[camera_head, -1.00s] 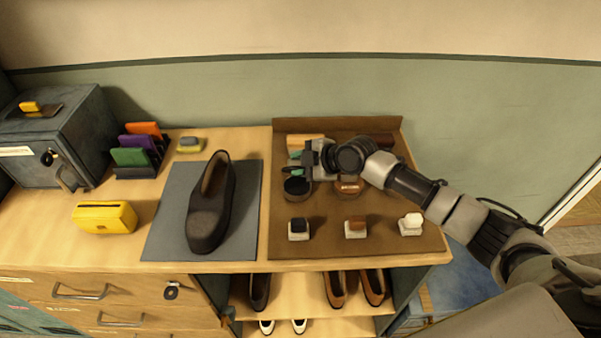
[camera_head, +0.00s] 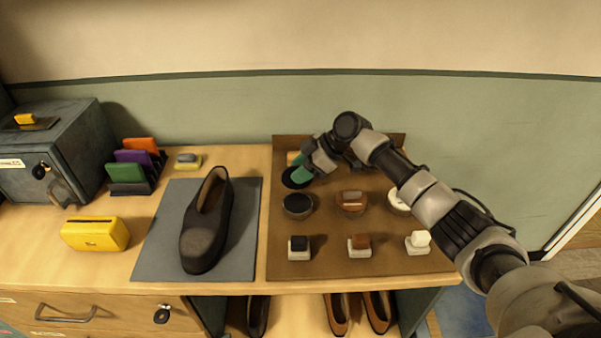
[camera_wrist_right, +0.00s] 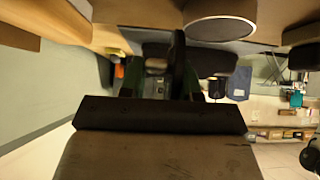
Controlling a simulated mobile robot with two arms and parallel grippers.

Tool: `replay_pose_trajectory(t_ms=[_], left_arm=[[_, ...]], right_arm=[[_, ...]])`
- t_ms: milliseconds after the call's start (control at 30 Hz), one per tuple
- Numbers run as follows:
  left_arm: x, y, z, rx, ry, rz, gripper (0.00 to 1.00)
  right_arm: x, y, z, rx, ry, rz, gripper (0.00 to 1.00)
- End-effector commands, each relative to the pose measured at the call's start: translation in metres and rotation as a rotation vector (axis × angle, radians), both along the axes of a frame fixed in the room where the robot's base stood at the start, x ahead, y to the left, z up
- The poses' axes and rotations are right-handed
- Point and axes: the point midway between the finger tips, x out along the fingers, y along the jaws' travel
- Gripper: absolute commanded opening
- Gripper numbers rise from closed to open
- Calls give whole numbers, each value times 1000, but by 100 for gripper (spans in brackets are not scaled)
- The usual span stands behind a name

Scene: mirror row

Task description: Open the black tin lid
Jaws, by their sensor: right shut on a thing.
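My right gripper (camera_head: 304,172) has green fingertips and is shut on a round black lid (camera_head: 290,180). The lid is above the brown board, just behind the black tin (camera_head: 298,206), and looks apart from it. The tin stands on the board with its dark round top showing. In the right wrist view the lid (camera_wrist_right: 178,60) shows as a dark, edge-on shape between the fingers, and a grey disc with a pale rim (camera_wrist_right: 220,28) lies at the top; I cannot tell which tin it is. My left gripper is not in view.
A brown tin (camera_head: 351,202) and a white tin (camera_head: 397,201) stand right of the black tin. Several small brushes, including a black one (camera_head: 299,243), line the board's front. A dark shoe (camera_head: 205,235) rests on a grey mat (camera_head: 160,262) at left.

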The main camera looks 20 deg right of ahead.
Motion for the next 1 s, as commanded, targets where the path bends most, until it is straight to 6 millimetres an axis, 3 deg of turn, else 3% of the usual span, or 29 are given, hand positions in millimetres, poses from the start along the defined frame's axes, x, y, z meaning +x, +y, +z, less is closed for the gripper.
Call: replay_pose_trajectory(t_ms=[433,467,567,867,1000], left_arm=[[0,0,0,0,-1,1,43],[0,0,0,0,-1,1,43],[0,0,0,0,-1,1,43],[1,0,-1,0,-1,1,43],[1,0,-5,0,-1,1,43]], right_arm=[[4,-3,4,2,-6,-8,0],[4,-3,4,2,-6,-8,35],[3,-3,3,1,-3,-6,51],[1,-2,2,2,4,-3,51],[-1,-12,11,3,1,-4,51]])
